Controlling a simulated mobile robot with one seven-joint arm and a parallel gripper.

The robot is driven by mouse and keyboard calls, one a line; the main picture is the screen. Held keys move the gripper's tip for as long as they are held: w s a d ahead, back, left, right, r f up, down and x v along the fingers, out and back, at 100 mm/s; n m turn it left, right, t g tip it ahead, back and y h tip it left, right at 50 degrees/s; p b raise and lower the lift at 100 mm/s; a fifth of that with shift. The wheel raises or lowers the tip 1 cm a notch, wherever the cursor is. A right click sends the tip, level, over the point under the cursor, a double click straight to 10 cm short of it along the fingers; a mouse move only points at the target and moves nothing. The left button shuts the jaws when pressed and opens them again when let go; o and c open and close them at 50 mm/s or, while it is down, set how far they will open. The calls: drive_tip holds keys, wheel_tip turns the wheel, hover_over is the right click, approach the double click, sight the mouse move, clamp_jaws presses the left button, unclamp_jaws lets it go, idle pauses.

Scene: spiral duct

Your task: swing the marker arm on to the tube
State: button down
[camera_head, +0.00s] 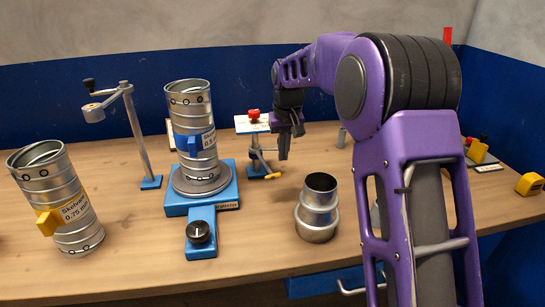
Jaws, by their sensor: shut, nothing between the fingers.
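The tube is an upright ribbed metal cylinder (189,100) with a blue label clip, standing on a round plate on a blue base (202,232). To its left a grey post (139,130) on a small blue foot carries a swing arm (110,98) with a black knob, pointing left, away from the tube. To its right a small stand holds a thin arm with a yellow end (268,167). I cannot tell for sure which of these is the marker arm. My gripper (284,156) is shut and empty, pointing down, right of the tube and close beside the small stand.
A second tube (55,198) with a yellow label clip stands at the left. A stepped metal fitting (317,208) stands in front of my gripper. A red button (253,114) sits on a pale panel behind the small stand. My arm covers the right side.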

drive_tip(key=shift+f, duration=0.2)
drive_tip(key=shift+f+b, duration=0.7)
drive_tip(key=shift+f, duration=0.35)
drive_tip(key=shift+a, duration=0.1)
drive_tip(key=s+a, duration=0.2)
drive_tip(key=a, duration=0.4)
drive_tip(key=shift+s, duration=0.2)
idle(0.9)
drive_tip(key=shift+r+p, duration=0.15)
drive_tip(key=shift+p, duration=0.15)
wheel_tip(320, 180, up, 9)
drive_tip(key=p, duration=0.5)
idle(0.7)
